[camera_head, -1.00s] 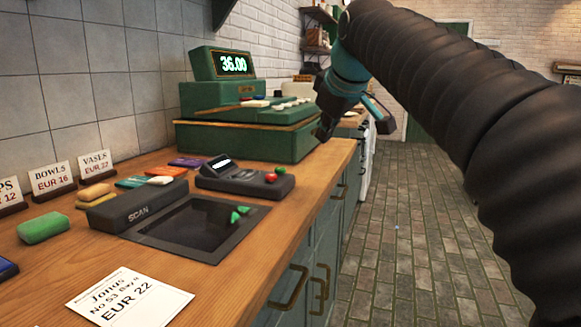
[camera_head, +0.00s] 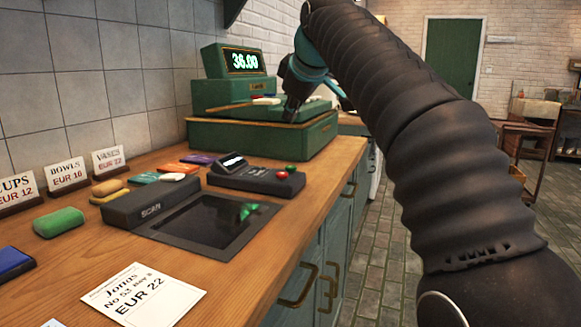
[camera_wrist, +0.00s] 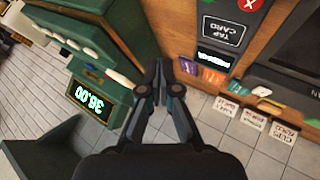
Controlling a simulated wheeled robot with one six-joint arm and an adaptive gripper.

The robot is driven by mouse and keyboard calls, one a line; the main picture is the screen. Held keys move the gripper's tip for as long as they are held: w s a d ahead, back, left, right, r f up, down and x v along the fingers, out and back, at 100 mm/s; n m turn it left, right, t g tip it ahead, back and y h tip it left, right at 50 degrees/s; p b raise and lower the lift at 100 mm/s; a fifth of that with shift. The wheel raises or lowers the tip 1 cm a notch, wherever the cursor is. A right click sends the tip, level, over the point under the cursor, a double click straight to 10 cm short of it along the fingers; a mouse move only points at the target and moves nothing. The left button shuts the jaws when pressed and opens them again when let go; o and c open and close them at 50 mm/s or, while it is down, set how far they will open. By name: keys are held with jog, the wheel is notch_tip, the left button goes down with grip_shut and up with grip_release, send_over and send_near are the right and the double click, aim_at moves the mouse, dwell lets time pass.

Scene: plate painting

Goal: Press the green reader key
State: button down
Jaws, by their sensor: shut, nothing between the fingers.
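The dark card reader (camera_head: 256,179) lies on the wooden counter, with a lit screen at its left end. Its green key (camera_head: 291,168) and red key (camera_head: 282,175) sit near its right end. My gripper (camera_head: 290,112) is shut and empty, in front of the green cash register and above the counter, apart from the reader. In the wrist view, my gripper (camera_wrist: 162,76) shows between the register and the reader (camera_wrist: 226,28).
The green cash register (camera_head: 262,134) reads 36.00 and stands behind the reader. A black scanner (camera_head: 206,221), coloured cards (camera_head: 168,167), sponges (camera_head: 58,222) and price signs (camera_head: 66,174) fill the left side. A paper tag (camera_head: 144,298) lies in front.

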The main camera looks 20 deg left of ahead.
aim_at(291, 167)
jog(key=shift+f+b, duration=1.95)
jog(key=shift+f, duration=2.15)
jog(key=shift+f, duration=0.4)
jog(key=shift+f+b, duration=0.45)
jog(key=shift+r+p, duration=0.9)
jog(key=shift+p, duration=0.1)
